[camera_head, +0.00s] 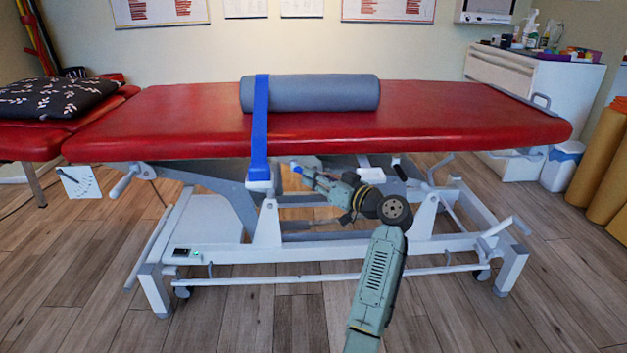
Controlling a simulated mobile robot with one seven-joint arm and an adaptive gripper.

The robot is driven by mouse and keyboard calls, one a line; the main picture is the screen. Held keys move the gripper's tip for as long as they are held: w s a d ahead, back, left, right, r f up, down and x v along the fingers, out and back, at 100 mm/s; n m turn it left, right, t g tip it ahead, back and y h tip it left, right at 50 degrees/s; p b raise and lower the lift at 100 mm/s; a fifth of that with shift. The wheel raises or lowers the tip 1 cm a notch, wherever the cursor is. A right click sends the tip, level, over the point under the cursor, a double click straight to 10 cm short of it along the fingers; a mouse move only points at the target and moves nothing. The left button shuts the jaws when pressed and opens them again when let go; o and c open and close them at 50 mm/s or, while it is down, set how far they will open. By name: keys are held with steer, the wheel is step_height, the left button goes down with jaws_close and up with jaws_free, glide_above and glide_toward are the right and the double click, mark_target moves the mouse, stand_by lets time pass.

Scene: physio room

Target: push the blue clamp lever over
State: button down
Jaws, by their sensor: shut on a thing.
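The blue clamp lever (295,166) shows only as a small blue end under the table's front edge, just right of the strap's lower end. My gripper (301,171) reaches in from the lower right below the red table top. It is shut on the lever, its fingertips at the blue end. The fingers hide most of the lever, and its exact tilt is too small to tell. A white clamp body (262,187) sits left of my gripper, below the blue strap (261,120).
The strap crosses a grey roll (325,93) on the red treatment table (430,115). The white table frame (267,225) and a crank handle (123,184) are close below the top. A second red couch (40,140) stands left. The wooden floor in front is clear.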

steer(key=shift+s+r, duration=0.1)
steer(key=c, duration=1.7)
jaws_free()
steer(key=shift+d, duration=0.1)
steer(key=shift+o, duration=0.7)
steer(key=v, duration=1.2)
